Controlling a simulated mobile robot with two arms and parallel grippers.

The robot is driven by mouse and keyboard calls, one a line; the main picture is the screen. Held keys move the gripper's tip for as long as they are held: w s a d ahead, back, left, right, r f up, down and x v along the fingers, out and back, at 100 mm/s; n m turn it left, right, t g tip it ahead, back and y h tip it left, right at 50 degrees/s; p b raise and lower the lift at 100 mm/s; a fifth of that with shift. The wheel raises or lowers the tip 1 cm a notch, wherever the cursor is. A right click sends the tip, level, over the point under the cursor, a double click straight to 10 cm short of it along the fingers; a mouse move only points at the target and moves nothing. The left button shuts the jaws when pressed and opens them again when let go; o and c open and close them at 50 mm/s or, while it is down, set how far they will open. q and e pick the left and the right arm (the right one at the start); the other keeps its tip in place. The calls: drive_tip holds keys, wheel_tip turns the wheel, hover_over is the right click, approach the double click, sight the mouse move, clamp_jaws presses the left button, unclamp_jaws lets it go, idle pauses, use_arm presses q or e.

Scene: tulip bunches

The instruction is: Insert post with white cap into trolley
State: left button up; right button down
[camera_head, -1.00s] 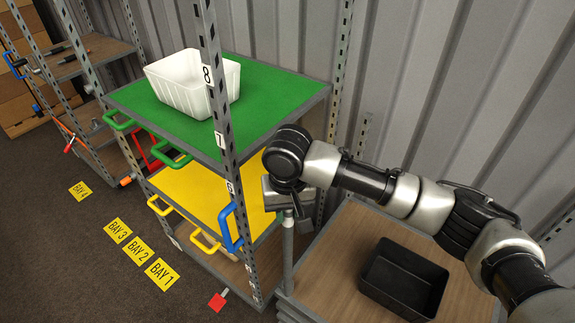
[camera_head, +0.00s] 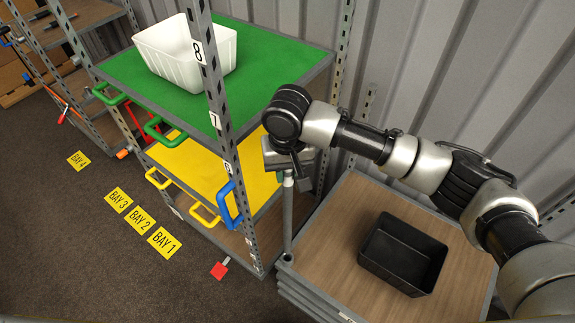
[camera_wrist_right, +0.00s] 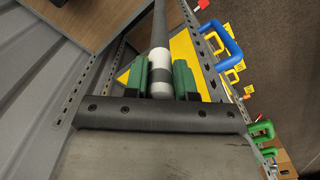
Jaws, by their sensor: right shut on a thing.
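The trolley (camera_head: 345,215) has a wooden deck with a grey metal edge and stands at the lower right of the head view. My right gripper (camera_head: 290,172) is above its left front corner. It is shut on the upright grey post (camera_head: 288,205), which runs down toward that corner. In the right wrist view the green finger pads (camera_wrist_right: 160,80) press on both sides of the post's white end (camera_wrist_right: 160,58), which has a dark band. I cannot tell whether the post's lower end sits in the trolley's corner. My left gripper is out of view.
A black bin (camera_head: 375,245) stands on the trolley deck. Left of the post is a shelf rack with a green shelf (camera_head: 265,75) bearing a white bin (camera_head: 165,52), and a yellow shelf (camera_head: 205,165). A blue handle (camera_head: 229,203) sticks out near the rack upright. A corrugated wall is behind.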

sight(288, 199)
drive_tip(key=shift+s+f, duration=0.1)
drive_tip(key=shift+f, duration=0.85)
drive_tip(key=shift+f+b, duration=0.45)
drive_tip(key=shift+f, duration=0.3)
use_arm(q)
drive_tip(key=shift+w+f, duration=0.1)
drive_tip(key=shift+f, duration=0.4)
use_arm(e)
drive_tip(key=shift+f, duration=0.7)
use_arm(q)
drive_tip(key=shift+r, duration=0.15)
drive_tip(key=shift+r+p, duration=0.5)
drive_tip(key=shift+p, duration=0.05)
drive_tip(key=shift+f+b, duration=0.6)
use_arm(e)
drive_tip(key=shift+f, duration=2.8)
drive_tip(key=c, duration=0.8)
unclamp_jaws()
drive_tip(key=shift+c, duration=0.2)
